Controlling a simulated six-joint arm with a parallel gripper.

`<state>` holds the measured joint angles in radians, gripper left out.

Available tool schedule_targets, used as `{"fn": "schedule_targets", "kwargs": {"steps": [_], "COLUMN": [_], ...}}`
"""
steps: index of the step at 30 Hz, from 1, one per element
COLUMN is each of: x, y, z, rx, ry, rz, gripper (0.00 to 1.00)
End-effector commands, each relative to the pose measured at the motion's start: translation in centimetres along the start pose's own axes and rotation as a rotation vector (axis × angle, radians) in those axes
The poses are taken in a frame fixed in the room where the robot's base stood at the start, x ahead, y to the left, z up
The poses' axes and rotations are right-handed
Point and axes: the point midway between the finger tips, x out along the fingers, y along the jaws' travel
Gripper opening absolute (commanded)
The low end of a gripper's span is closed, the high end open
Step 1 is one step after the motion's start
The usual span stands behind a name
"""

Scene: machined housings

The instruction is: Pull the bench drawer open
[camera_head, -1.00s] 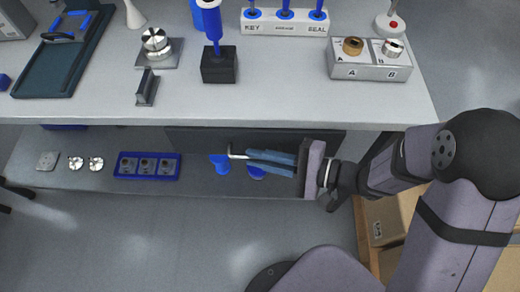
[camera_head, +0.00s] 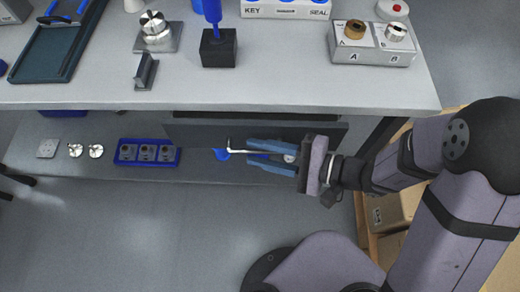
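The drawer's dark grey front (camera_head: 200,133) hangs under the bench top's front edge, with a narrow dark gap above it, so it stands slightly out. Its pale bar handle (camera_head: 231,150) runs along the front, its left end clear of my fingers. My gripper (camera_head: 249,153) reaches in from the right, its two blue fingers spread apart. The handle lies between the fingers in this view, with space visible around it. I cannot tell whether either finger touches it.
The bench top (camera_head: 300,88) carries an A/B block (camera_head: 372,53), a black block with a blue tool (camera_head: 219,48) and a dark tray (camera_head: 45,62). A lower shelf holds a blue tray (camera_head: 147,152) and small parts. Cardboard boxes (camera_head: 388,212) stand right.

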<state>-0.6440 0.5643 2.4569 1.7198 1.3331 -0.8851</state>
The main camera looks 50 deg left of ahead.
Motion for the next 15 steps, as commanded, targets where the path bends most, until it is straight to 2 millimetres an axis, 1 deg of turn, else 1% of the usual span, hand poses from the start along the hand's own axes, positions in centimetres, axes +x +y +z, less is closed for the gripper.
{"fn": "schedule_targets", "kwargs": {"steps": [5,15], "x": [-1.5,-5.5], "y": [-0.1,-0.1], "z": [-0.1,-0.1], "rx": [0.001,0.0], "ry": [0.004,0.004], "rz": [-0.003,-0.003], "gripper": [0.28,0.28]}}
